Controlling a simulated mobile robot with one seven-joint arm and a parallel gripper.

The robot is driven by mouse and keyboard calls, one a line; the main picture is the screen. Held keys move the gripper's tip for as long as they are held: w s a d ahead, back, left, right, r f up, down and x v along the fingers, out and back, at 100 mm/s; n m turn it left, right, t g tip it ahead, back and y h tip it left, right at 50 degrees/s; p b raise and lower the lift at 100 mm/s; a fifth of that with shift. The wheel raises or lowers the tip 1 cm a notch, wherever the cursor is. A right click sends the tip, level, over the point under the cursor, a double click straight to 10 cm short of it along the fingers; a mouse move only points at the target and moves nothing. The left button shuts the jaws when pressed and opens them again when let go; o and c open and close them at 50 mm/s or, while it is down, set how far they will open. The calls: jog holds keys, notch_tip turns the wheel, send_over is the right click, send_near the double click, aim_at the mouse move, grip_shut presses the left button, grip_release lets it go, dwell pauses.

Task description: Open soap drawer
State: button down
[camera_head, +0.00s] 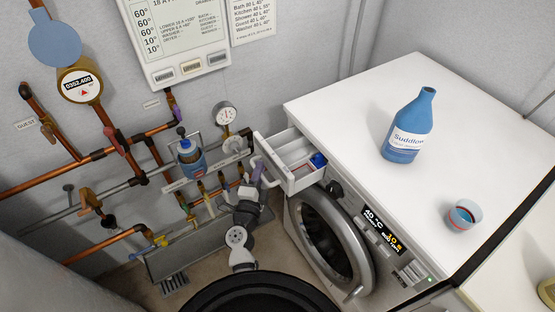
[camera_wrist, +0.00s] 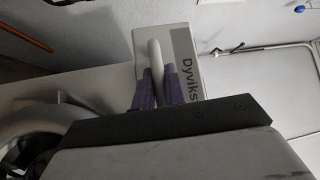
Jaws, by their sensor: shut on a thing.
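The soap drawer (camera_head: 305,183) is pulled out from the top left of the washing machine's front in the head view. Its compartments show from above, with a blue piece inside at the right. In the wrist view the drawer front (camera_wrist: 184,50) fills the upper middle and carries the letters "Dyviks". Its light rounded handle (camera_wrist: 154,55) stands out from it. My gripper (camera_wrist: 157,82) has its two purple fingers shut on the handle, one on each side. In the head view my gripper (camera_head: 259,168) is at the drawer front's left side.
Copper pipes (camera_head: 60,177) and gauges line the left wall.

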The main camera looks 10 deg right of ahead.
jog(key=shift+s+a, duration=0.2)
jog(key=shift+a, duration=0.4)
jog(key=c, duration=1.7)
grip_release()
jog(key=shift+s, duration=0.15)
